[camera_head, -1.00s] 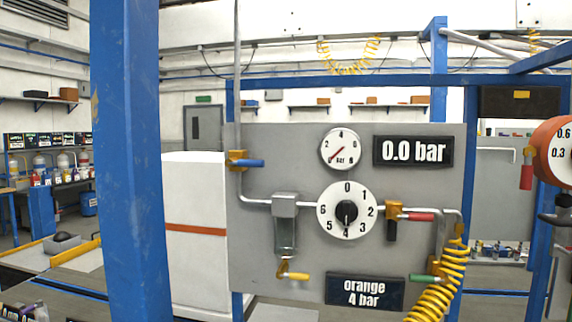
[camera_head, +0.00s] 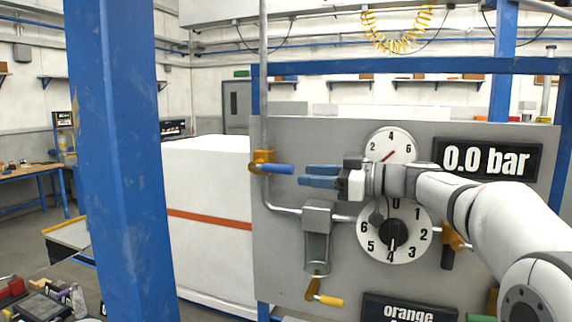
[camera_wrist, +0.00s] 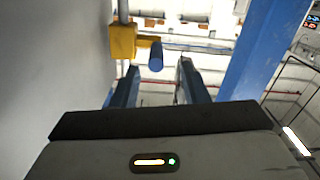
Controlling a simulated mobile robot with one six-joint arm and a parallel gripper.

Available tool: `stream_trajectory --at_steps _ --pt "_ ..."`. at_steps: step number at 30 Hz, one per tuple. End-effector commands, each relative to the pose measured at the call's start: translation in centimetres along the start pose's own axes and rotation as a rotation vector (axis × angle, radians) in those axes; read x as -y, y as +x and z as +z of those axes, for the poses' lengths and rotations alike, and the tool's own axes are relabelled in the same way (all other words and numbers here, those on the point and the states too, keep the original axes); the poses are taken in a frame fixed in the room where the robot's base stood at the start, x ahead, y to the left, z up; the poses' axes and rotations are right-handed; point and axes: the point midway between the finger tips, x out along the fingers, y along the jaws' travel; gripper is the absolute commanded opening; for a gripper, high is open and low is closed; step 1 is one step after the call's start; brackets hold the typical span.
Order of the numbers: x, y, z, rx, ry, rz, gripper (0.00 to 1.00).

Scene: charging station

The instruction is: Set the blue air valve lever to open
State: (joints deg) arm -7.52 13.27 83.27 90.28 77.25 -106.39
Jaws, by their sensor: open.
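The blue air valve lever (camera_head: 278,169) sticks out level to the right from its yellow valve body (camera_head: 262,160) on the vertical pipe at the panel's upper left. In the wrist view the lever (camera_wrist: 156,55) shows ahead of the fingertips, roughly between them. My gripper (camera_head: 301,176) is open and empty, just right of the lever's free end. In the wrist view its two blue fingers (camera_wrist: 157,76) are spread. I cannot tell whether any finger touches the lever. The display (camera_head: 487,160) reads 0.0 bar.
The grey panel (camera_head: 280,245) carries a gauge, partly hidden by my arm, and a numbered dial (camera_head: 368,240) with its knob toward 4. A filter bowl (camera_head: 317,245) and yellow-handled drain (camera_head: 328,299) hang below. A blue post (camera_head: 118,170) stands at left.

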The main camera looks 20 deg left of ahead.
Motion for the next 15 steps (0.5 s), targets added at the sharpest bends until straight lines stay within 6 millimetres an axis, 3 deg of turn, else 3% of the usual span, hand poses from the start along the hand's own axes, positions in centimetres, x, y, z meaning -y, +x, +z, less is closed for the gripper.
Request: stream_trajectory --at_steps 8,15 --pt "-0.3 1.2 -0.7 -0.024 -0.025 -0.004 0.41" --pt "-0.2 5.1 -0.9 -0.023 -0.022 -0.006 0.41"
